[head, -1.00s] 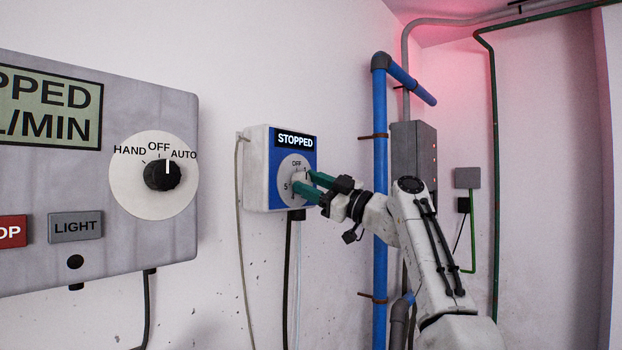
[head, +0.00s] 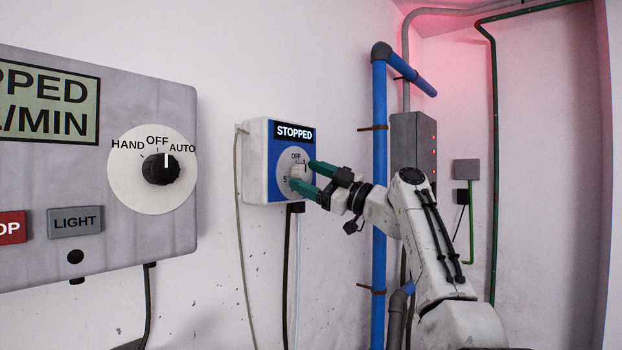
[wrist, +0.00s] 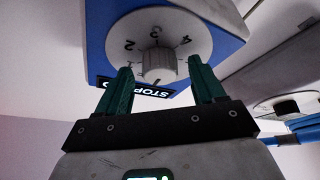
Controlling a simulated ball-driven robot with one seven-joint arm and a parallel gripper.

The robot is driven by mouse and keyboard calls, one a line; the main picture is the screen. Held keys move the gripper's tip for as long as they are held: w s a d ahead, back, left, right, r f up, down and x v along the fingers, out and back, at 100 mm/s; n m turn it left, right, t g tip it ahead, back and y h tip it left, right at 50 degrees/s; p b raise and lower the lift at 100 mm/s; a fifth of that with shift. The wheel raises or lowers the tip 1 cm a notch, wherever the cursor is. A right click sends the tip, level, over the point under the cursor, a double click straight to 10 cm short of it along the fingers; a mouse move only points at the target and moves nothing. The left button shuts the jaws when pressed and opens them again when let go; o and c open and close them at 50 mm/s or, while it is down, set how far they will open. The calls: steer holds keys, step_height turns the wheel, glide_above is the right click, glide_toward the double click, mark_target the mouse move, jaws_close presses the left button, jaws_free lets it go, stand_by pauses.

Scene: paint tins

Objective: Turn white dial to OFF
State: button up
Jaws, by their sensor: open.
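My gripper (head: 302,174) is at the dial, reaching in from the right, with green fingers spread. In the wrist view the fingertips are on either side of the knob, with gaps showing. I cannot tell clearly which mark the knob points to. The box display (head: 294,132) reads STOPPED.
A larger grey panel (head: 108,248) at left has a black knob (head: 160,169) on a HAND/OFF/AUTO dial, a LIGHT button and a red button. A blue pipe (head: 379,230) and a grey box (head: 411,145) are on the wall behind my arm.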

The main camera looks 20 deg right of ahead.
steer(key=b+v, duration=0.4)
steer(key=v, duration=0.6)
steer(key=shift+s+d+f+b, duration=0.15)
steer(key=shift+s+d+b, duration=0.1)
steer(key=shift+b, duration=0.15)
